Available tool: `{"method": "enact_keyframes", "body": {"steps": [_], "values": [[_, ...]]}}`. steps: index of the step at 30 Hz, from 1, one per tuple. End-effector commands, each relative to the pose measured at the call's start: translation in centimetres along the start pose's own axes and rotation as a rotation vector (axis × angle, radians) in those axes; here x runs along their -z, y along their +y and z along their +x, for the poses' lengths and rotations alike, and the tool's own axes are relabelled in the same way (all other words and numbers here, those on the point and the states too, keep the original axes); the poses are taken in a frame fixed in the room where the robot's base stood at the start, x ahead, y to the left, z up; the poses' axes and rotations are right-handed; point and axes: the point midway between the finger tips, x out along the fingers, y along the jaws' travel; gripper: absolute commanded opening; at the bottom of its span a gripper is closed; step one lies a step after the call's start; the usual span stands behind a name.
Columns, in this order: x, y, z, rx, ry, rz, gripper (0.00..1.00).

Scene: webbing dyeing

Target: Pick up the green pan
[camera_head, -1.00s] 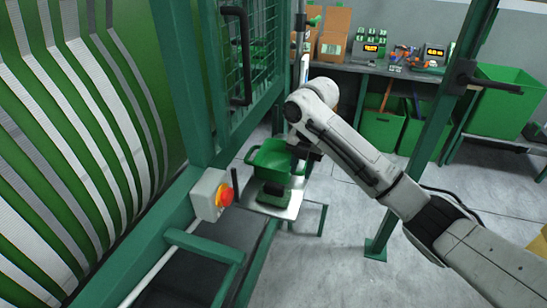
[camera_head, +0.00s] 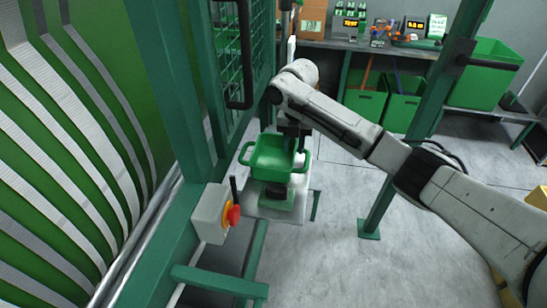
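The green pan (camera_head: 268,158), a shallow tray with a loop handle at each side, sits on top of a scale-like stand with a green base (camera_head: 275,196). The stand rests on a small pale platform (camera_head: 297,207) beside the machine frame. My gripper (camera_head: 298,147) points down at the pan's right side, close to its right handle. The arm reaches in from the right. The fingertips are small and dark here, and I cannot tell whether they are open or closed, or whether they touch the pan.
A control box with a red button (camera_head: 232,215) stands left of the platform. A green post (camera_head: 385,200) rises on the right. The mesh guard (camera_head: 229,60) is behind on the left. Green bins (camera_head: 367,103) and a bench (camera_head: 385,44) are at the back. Grey floor between is open.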

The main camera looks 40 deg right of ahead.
Motion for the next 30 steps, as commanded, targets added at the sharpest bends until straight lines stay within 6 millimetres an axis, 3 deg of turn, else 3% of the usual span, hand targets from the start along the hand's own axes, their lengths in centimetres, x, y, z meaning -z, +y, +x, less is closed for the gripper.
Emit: {"method": "enact_keyframes", "body": {"steps": [12, 21, 30], "values": [[0.1, -0.1, 4.8, 0.001, 0.001, 0.0, 0.33], [0.1, -0.1, 5.4, 0.0, 0.0, 0.0, 0.33], [0.1, -0.1, 5.3, 0.0, 0.0, 0.0, 0.05]]}}
